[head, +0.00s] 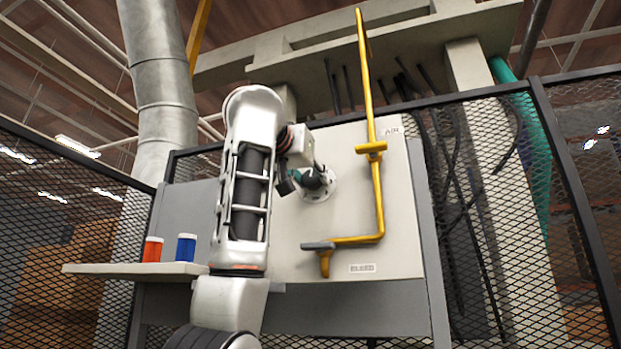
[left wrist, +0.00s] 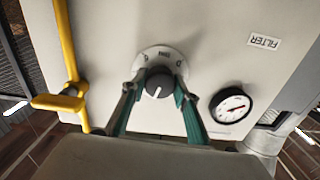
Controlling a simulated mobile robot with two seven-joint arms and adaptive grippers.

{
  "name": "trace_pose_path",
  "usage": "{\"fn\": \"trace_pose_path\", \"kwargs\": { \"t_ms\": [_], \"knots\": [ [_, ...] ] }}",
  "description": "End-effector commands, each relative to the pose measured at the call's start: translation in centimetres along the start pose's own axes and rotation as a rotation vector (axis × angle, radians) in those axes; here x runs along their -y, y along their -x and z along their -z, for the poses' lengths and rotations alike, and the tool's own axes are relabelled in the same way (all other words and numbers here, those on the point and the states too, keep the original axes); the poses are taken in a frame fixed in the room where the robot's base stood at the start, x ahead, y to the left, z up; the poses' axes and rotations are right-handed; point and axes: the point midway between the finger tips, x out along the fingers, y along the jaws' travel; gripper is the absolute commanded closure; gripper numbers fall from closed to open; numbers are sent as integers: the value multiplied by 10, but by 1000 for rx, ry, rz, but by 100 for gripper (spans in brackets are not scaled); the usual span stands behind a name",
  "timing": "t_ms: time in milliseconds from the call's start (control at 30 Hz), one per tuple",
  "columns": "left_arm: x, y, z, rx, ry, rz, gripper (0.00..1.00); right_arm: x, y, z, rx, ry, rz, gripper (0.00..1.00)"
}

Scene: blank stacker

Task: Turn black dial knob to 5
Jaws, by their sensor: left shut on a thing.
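The black dial knob (left wrist: 158,87) sits on a pale round plate (left wrist: 160,57) with dark markings, on the front of a cream panel. The knob has a light pointer line; the number it points at is too small to read. In the head view the plate (head: 319,190) shows, with the knob mostly hidden by my gripper. My left gripper (head: 316,181) is at the panel; in the left wrist view its teal-padded fingers (left wrist: 157,92) are on either side of the knob, closed on it. My right gripper is not in view.
A yellow lever and pipe (head: 377,190) run down the panel (head: 400,230) right of the dial. A shelf (head: 110,268) holds orange (head: 153,250) and blue (head: 186,248) cylinders. Mesh fencing (head: 60,230) flanks it.

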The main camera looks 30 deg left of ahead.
Motion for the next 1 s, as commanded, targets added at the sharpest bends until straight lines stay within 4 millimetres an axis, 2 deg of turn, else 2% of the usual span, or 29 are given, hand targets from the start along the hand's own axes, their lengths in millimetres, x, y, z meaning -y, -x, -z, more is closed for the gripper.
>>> {"fn": "trace_pose_path", "kwargs": {
  "t_ms": [1000],
  "knots": [
    [-1,2,2,-6,-956,1,92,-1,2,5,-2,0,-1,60]
  ]
}}
